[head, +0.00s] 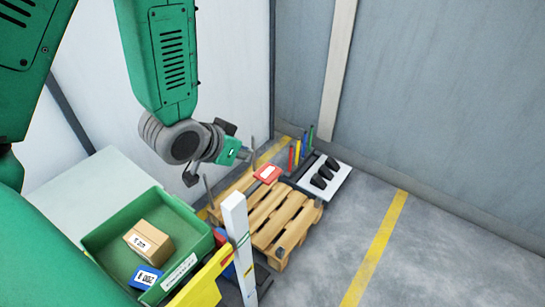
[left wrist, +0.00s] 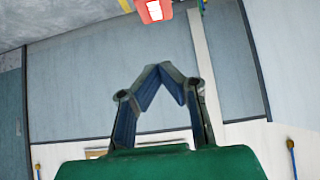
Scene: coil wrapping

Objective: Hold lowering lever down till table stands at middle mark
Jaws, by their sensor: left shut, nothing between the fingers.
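A wooden pallet (head: 285,225) lies in the middle of the head view, and I take it to be on the table, whose own top is hidden. A white post (head: 238,235) with coloured marks stands in front of it; I cannot tell which mark the table is level with. Thin upright rods (head: 208,190) stand near the pallet; I cannot make out which one is the lowering lever. My left gripper (head: 245,155) hangs above the pallet's far left side, apart from it. In the left wrist view its fingers (left wrist: 160,70) meet at the tips, empty. My right gripper is not in view.
A green bin (head: 120,235) holds a cardboard box (head: 149,240) and a blue box (head: 146,276). A red box (head: 267,173) sits at the pallet's far end. Coloured posts and a white board (head: 335,185) with black pieces stand behind. Floor to the right is clear.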

